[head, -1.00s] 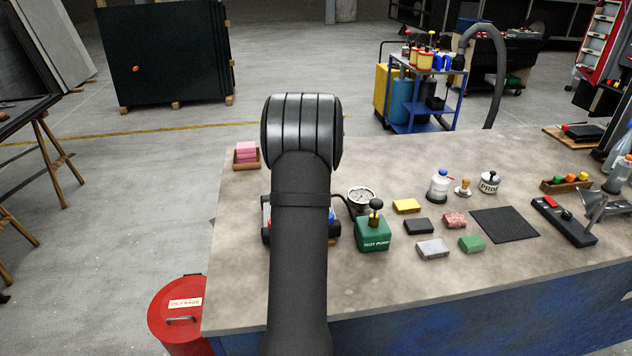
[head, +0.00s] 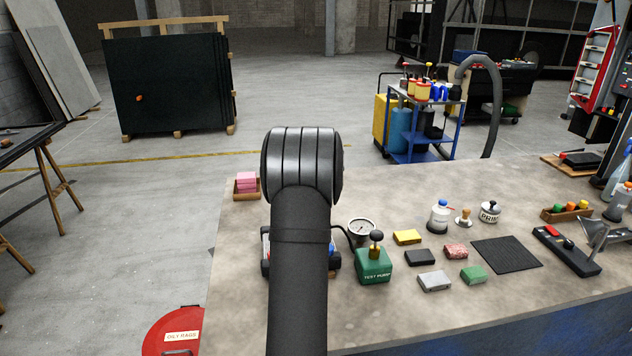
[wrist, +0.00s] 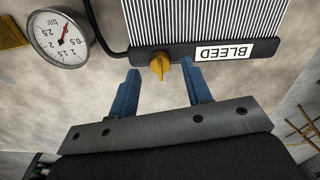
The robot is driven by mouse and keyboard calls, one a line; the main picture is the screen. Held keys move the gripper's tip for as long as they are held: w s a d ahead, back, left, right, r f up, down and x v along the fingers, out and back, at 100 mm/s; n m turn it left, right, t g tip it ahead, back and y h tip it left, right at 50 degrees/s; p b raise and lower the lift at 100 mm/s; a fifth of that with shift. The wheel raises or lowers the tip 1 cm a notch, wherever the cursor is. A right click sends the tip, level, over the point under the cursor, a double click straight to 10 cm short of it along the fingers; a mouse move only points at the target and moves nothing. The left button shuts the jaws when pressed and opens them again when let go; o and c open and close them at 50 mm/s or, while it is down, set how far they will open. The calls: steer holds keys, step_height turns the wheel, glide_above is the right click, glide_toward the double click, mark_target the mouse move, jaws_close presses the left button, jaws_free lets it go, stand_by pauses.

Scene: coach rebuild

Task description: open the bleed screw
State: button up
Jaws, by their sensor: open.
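My gripper (wrist: 163,73) is open, with one blue finger on each side of the screw. The screw sits around the level of the fingertips, and a gap shows on both sides. I cannot tell the exact depth between fingers and screw. In the head view my arm hides the gripper, the screw and most of the core.
A pressure gauge (head: 361,231) stands beside the green test pump (head: 374,264); a black hose runs from the gauge side to the core. Several coloured blocks and a dark mat (head: 506,254) lie to the right on the bench. A pink stack in a tray (head: 246,195) is at the left.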

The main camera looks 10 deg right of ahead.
step_height(320, 180, up, 16)
stand_by(0.3)
step_height(320, 180, down, 18)
steer(key=shift+r, duration=0.15)
stand_by(0.7)
steer(key=m, duration=0.8)
steer(key=shift+m, duration=0.3)
steer(key=m, duration=0.4)
steer(key=shift+m, duration=2.2)
stand_by(0.4)
